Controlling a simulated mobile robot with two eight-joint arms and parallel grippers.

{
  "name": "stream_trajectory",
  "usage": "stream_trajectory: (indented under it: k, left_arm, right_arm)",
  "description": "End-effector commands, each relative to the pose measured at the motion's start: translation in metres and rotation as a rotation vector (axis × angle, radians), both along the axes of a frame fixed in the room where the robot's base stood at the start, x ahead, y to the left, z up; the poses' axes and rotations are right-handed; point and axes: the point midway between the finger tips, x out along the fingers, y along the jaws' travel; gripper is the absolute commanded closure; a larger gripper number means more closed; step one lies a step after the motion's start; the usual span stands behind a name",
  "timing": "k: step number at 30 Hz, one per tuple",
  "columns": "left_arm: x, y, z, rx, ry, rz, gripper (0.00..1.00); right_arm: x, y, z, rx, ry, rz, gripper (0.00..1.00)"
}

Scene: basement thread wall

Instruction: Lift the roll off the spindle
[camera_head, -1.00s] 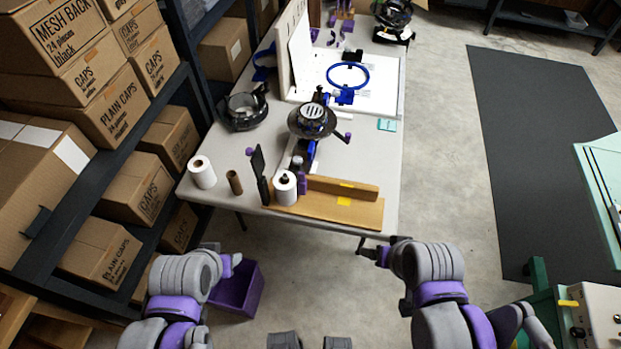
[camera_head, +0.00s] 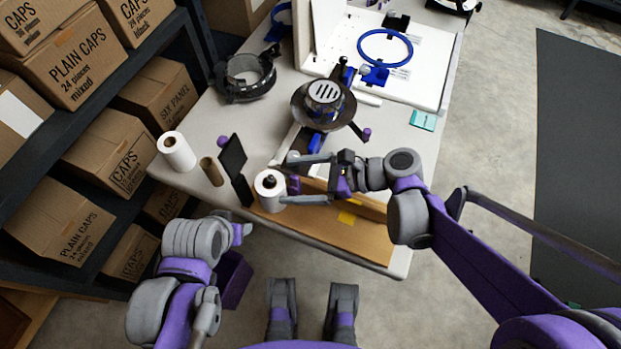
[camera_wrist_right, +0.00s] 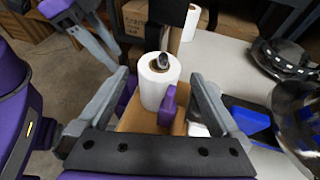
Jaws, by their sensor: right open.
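A white roll (camera_head: 270,190) stands upright on a dark-tipped spindle (camera_head: 269,180) near the table's front edge. In the right wrist view the roll (camera_wrist_right: 155,88) stands ahead, with the spindle's grey tip (camera_wrist_right: 164,61) showing above its core. My right gripper (camera_head: 289,179) is open, its fingers pointing left toward the roll. In the right wrist view the fingers spread to either side of the roll; I cannot tell whether they touch it. A purple part (camera_wrist_right: 167,106) stands in front of the roll. My left gripper (camera_head: 241,233) is low, before the table; its jaws are unclear.
A second white roll (camera_head: 176,152), a brown tube (camera_head: 211,171) and a black upright panel (camera_head: 232,157) stand left of the spindle. The embroidery-like machine head (camera_head: 324,105) is behind. A purple bin (camera_head: 234,279) is below the table.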

Motion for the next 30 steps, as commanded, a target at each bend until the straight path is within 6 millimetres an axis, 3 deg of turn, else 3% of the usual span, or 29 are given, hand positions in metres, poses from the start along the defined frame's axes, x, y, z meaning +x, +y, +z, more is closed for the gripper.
stream_trajectory:
  k: [3, 10, 23, 25, 30]
  left_arm:
    - [0.000, 0.000, -0.005, 0.000, 0.002, 0.000, 0.50]
    - [0.000, 0.000, -0.011, 0.000, 0.004, 0.000, 0.50]
    - [0.000, 0.000, -0.012, 0.000, 0.004, 0.000, 0.50]
    - [0.000, 0.000, -0.012, 0.000, 0.004, 0.000, 0.50]
    - [0.000, 0.000, -0.012, 0.000, 0.004, 0.000, 0.50]
  right_arm:
    - [0.001, 0.022, -0.010, 0.000, 0.000, 0.004, 0.00]
    - [0.004, 0.052, -0.022, 0.000, -0.001, 0.003, 0.00]
    - [0.005, 0.062, -0.026, -0.001, -0.002, 0.000, 0.00]
    - [0.005, 0.062, -0.026, -0.001, -0.002, 0.000, 0.07]
    - [0.005, 0.062, -0.026, -0.001, -0.002, 0.000, 0.38]
